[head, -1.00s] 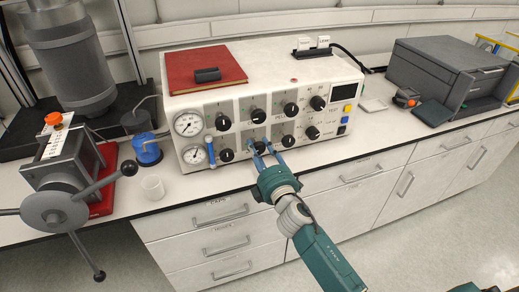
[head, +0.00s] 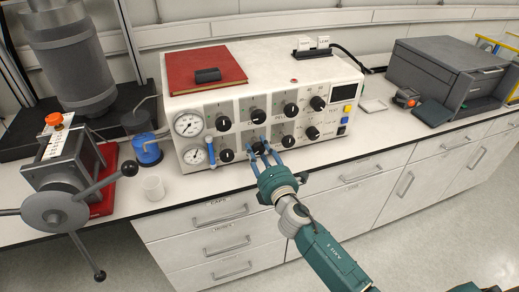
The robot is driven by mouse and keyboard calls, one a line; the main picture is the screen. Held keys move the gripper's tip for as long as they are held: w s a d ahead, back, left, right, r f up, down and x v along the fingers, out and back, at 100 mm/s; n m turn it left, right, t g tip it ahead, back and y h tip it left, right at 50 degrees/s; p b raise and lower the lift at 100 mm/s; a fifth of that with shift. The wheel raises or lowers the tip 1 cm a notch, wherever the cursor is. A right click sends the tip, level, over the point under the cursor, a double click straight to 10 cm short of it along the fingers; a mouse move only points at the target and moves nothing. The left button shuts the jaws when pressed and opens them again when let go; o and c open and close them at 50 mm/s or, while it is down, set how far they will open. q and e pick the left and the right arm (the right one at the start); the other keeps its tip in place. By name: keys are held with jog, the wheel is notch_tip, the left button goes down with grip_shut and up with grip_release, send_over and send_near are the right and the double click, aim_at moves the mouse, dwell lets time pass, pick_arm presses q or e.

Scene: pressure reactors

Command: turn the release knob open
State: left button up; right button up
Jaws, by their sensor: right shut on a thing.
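The white control box (head: 347,82) stands on the bench with two rows of black knobs on its front. My right gripper (head: 262,150) reaches up from below and its blue fingers are shut on the second knob from the left in the lower row (head: 259,147), which I take as the release knob; its label is too small to read. The fingers partly cover this knob, so its pointer angle is hard to tell. My left gripper is not in view.
Neighbouring knobs (head: 227,155) (head: 289,141) sit close on both sides. Gauges (head: 188,124) and a blue handle (head: 211,151) are at the box's left. A lever-armed device (head: 58,205) and a small white cup (head: 153,187) stand further left. The bench front is clear.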

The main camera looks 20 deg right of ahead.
jog(key=shift+a, duration=0.2)
jog(key=o, duration=1.2)
jog(key=shift+a, duration=0.1)
jog(key=shift+s+f, duration=0.1)
jog(key=shift+s, duration=0.15)
jog(key=s, duration=1.1)
jog(key=shift+s+d, duration=0.25)
jog(key=shift+s, duration=0.05)
